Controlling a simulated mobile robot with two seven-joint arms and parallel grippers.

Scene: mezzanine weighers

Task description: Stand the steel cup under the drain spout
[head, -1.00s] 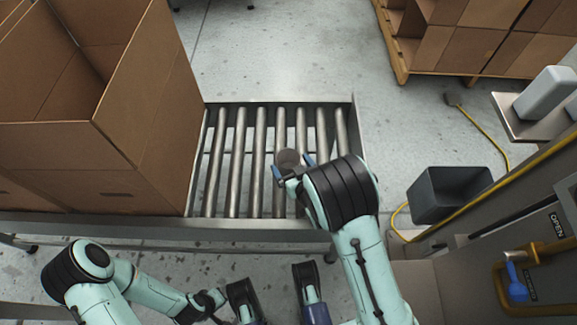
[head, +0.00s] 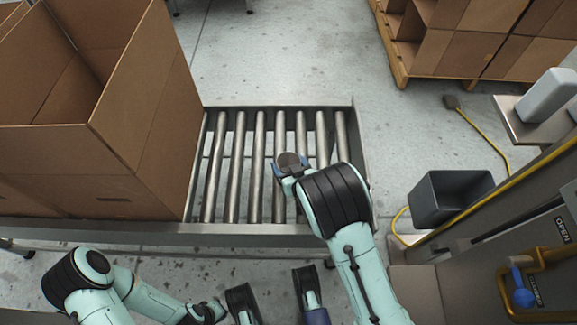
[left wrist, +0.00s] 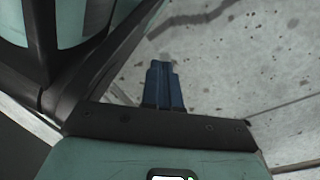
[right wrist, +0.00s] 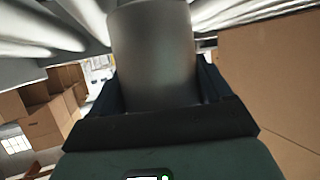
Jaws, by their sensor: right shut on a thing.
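The steel cup (head: 291,160) is on the roller conveyor (head: 256,135), near its right side. My right gripper (head: 290,170) is shut around the cup's side. In the right wrist view the cup (right wrist: 154,55) fills the space between the two fingers. My left gripper (left wrist: 163,85) is empty above the floor, its blue fingers together. At the lower right stands a machine with a yellow pipe (head: 503,287) and a blue valve handle (head: 522,290) by an OPEN label. I cannot make out the drain spout's mouth.
A large open carton (head: 150,120) stands on the conveyor's left part. A dark grey bin (head: 447,200) is beside the machine on the right. A yellow cable (head: 485,135) lies on the floor. A pallet of cartons (head: 480,45) is at the back right. Floor between conveyor and pallet is clear.

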